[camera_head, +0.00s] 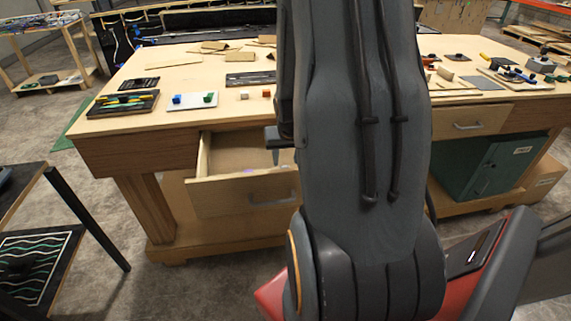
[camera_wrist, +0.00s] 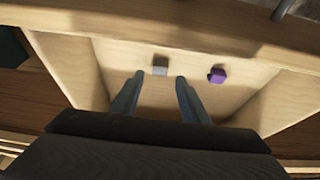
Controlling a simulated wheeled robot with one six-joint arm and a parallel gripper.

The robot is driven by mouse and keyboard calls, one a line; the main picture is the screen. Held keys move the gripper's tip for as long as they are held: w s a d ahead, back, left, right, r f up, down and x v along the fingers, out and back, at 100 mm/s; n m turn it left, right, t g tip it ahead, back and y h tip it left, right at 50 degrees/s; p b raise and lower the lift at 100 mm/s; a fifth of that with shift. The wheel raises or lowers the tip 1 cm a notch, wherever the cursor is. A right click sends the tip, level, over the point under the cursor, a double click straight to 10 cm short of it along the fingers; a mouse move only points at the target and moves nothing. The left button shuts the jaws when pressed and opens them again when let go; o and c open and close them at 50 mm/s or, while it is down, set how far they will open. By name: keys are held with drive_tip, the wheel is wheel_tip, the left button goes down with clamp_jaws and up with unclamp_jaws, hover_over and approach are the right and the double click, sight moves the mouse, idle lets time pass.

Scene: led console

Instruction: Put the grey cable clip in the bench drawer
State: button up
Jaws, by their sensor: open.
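The bench drawer (camera_head: 222,198) stands pulled open at the front of the wooden bench in the head view. Its inside fills most of the wrist view, with a pale wooden wall (camera_wrist: 72,68) at the left. A small grey block, seemingly the grey cable clip (camera_wrist: 160,66), appears to lie on the drawer floor. My gripper (camera_wrist: 158,80) points into the drawer with its two fingers apart. The clip shows just beyond the gap between the fingertips, with nothing between the fingers. In the head view my arm hides the drawer's right part, and I cannot make out the clip there.
A purple block (camera_wrist: 217,75) lies in the drawer, right of the clip. On the bench top are a dark tray (camera_head: 124,104), a white board with coloured blocks (camera_head: 192,100) and small loose blocks. A second drawer (camera_head: 470,122) at the right is shut. A green case (camera_head: 495,165) stands below.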

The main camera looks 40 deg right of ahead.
drive_tip(key=p+v, duration=0.3)
drive_tip(key=v, duration=0.4)
drive_tip(key=s+a+r+n, duration=0.1)
drive_tip(key=a+r+n, duration=0.1)
drive_tip(key=a, duration=0.6)
drive_tip(key=s+a+r+n+g+y, duration=0.1)
drive_tip(key=s+a+r+n, duration=0.1)
drive_tip(key=a, duration=0.7)
drive_tip(key=s+a+r+n+g+y, duration=0.1)
drive_tip(key=s+a+r+n, duration=0.1)
drive_tip(key=a, duration=0.6)
drive_tip(key=shift+a+r, duration=0.25)
drive_tip(key=shift+r, duration=0.25)
drive_tip(key=shift+w+f+b, duration=0.1)
drive_tip(key=shift+b, duration=0.2)
drive_tip(key=shift+f+g+b, duration=0.3)
drive_tip(key=shift+f+b, duration=0.45)
drive_tip(key=shift+f, duration=0.2)
